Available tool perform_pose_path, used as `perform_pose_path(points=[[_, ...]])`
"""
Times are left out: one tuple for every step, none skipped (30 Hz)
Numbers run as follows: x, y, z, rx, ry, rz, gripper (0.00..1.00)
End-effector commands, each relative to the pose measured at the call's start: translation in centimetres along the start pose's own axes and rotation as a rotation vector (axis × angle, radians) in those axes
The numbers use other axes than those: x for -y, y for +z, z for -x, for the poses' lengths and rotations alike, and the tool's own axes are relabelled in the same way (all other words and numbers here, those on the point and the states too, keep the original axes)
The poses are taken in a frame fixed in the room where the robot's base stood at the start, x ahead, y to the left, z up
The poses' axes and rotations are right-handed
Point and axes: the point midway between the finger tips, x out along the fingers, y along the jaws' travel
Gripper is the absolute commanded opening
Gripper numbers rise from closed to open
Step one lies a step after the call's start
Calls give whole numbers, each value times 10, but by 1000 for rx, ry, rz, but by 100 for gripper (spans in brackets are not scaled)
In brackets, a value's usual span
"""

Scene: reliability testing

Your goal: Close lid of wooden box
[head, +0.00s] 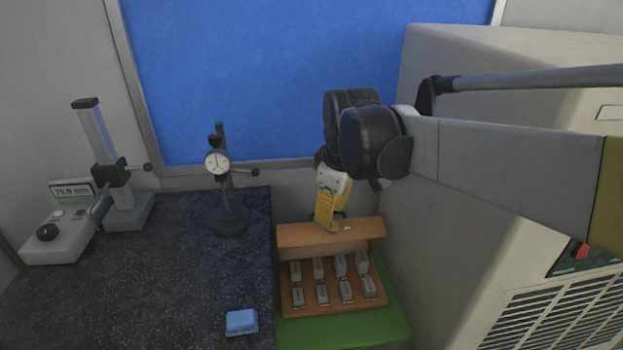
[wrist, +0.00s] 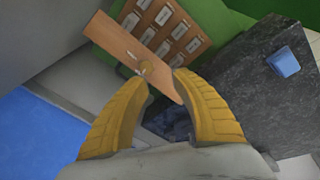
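The wooden box (head: 332,306) stands open on a green surface, with several small grey blocks in its compartments. Its lid (head: 295,239) is raised at the back edge of the box. In the wrist view the lid (wrist: 118,42) shows as a tilted board, with the box (wrist: 196,36) beyond it. My gripper (head: 327,226) is at the lid's upper edge from behind. Its yellow fingers are spread apart in the wrist view (wrist: 158,88), with the lid's edge and a small knob or catch near their tips. I cannot tell whether a finger touches the lid.
A dark granite slab (head: 160,270) lies left of the box, with a blue block (head: 241,321) near its front edge. A dial gauge stand (head: 229,205) and a height gauge (head: 110,170) stand on the left. A large beige machine (head: 440,220) stands close on the right.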

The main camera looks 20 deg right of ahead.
Motion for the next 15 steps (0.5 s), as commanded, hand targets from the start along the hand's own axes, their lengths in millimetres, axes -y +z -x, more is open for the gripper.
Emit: perform_pose_path(points=[[-20, -15, 12, 27, -26, 69, 31], [-30, -21, 12, 43, -45, 117, 31], [-42, -30, 12, 64, -72, 183, 31], [-51, -35, 11, 77, -93, 230, 31], [-59, -40, 10, 89, -113, 277, 31], [-70, -46, 7, 103, -142, 336, 31], [-77, -50, 5, 112, -162, 379, 31], [-83, -54, 2, 120, -183, 418, 31], [-91, -58, -2, 128, -207, 466, 31], [-96, -60, -5, 132, -224, 499, 31], [-100, -62, -8, 136, -240, 528, 31], [-104, -64, -12, 139, -257, 561, 31], [-107, -65, -14, 141, -270, 582, 31], [-109, -66, -16, 143, -279, 600, 31], [-111, -67, -19, 143, -288, 618, 31]])
